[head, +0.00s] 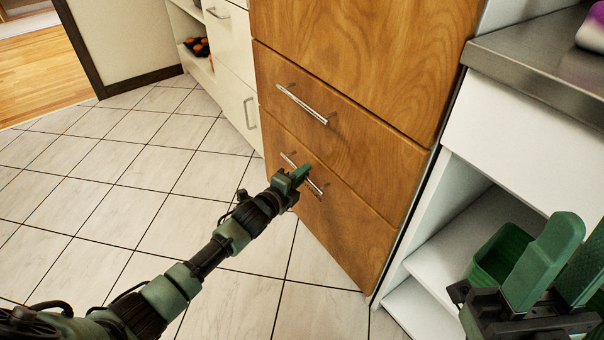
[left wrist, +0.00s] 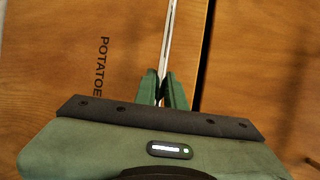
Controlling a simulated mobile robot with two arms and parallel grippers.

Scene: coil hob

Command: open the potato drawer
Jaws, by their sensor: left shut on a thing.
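The potato drawer (head: 345,228) is the lower wooden drawer front in the head view, and it looks flush with the cabinet. Its face (left wrist: 60,50) fills the left of the left wrist view, with dark "POTATOE…" lettering partly hidden by my gripper. My left gripper (head: 301,173) is shut on the bar handle (head: 317,188) of this drawer. In the left wrist view the fingers (left wrist: 161,88) close around the metal bar (left wrist: 169,35). My right gripper (head: 568,258) is at the lower right, its fingers apart, with nothing seen between them.
Another wooden drawer (head: 350,140) with a bar handle sits above. White open shelves (head: 450,235) with a green bin (head: 497,257) stand to the right, under a metal counter (head: 530,62). Cream cabinets (head: 232,50) stand to the left. The tiled floor (head: 120,180) before the drawers is clear.

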